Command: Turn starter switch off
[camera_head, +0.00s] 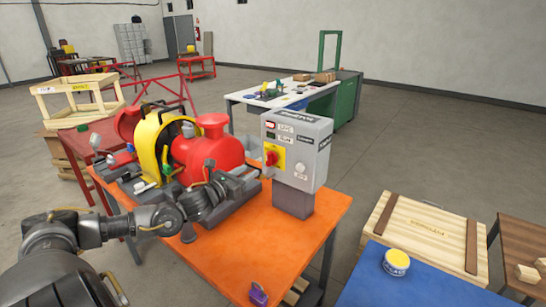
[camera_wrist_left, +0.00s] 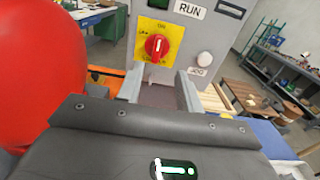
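The starter switch is a red rotary knob (camera_head: 271,157) on a yellow plate, on the front of a grey control box (camera_head: 297,148). In the left wrist view the knob (camera_wrist_left: 157,46) shows a pale mark, and the plate reads ON at its top. The knob's handle looks roughly upright there. My left gripper (camera_head: 236,180) is in front of the box, to the left of its post. In the left wrist view its two fingers (camera_wrist_left: 160,88) are spread apart with nothing between them, below the knob and apart from it. My right gripper is not in view.
A red pump (camera_head: 210,150) with a yellow guard (camera_head: 150,140) stands close left of the box on an orange table (camera_head: 255,240). A purple padlock (camera_head: 258,294) lies at the table's front. A wooden crate (camera_head: 425,230) and blue table (camera_head: 385,285) stand to the right.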

